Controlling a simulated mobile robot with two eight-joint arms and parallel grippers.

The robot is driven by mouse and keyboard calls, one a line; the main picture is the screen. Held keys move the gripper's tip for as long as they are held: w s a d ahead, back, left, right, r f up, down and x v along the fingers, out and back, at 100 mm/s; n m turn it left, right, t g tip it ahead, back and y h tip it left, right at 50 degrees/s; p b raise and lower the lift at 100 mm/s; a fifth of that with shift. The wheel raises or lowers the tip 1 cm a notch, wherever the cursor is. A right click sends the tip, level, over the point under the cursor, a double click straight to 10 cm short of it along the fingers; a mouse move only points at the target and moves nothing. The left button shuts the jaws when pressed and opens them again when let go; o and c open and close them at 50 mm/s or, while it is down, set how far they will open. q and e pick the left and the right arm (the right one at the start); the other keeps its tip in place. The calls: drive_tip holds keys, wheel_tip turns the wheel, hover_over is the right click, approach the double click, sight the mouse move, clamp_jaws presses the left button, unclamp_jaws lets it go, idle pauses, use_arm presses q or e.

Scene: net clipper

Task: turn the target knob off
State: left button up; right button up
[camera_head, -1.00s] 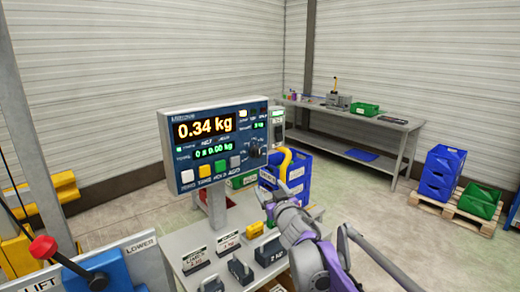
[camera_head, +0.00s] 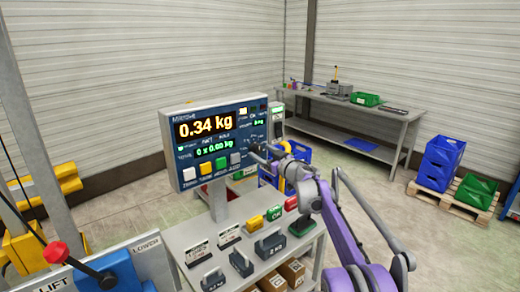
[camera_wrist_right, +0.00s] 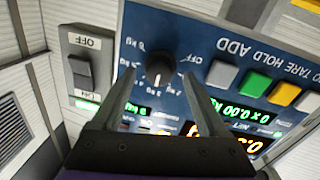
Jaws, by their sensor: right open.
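The scale's blue panel (camera_head: 180,155) reads 0.34 kg and stands on a post above a grey cart. Its round black knob (camera_wrist_right: 160,68) has a white pointer mark and shows in the right wrist view, where the panel appears upside down. My right gripper (camera_head: 257,151) is open at the panel's right side and largely hides the knob in the head view. In the wrist view its two fingers stand on either side of the knob; I cannot tell whether they touch it. My left gripper is not in view.
A separate OFF/ON rocker switch (camera_wrist_right: 80,72) sits beside the panel. Colored buttons (camera_head: 205,168) line the panel's lower edge. Weights (camera_head: 270,245) and small blocks stand on the cart (camera_head: 185,238) below.

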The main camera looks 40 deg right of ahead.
drive_tip(key=shift+w, duration=0.9)
drive_tip(key=shift+c, duration=0.3)
drive_tip(key=shift+s, duration=0.1)
clamp_jaws()
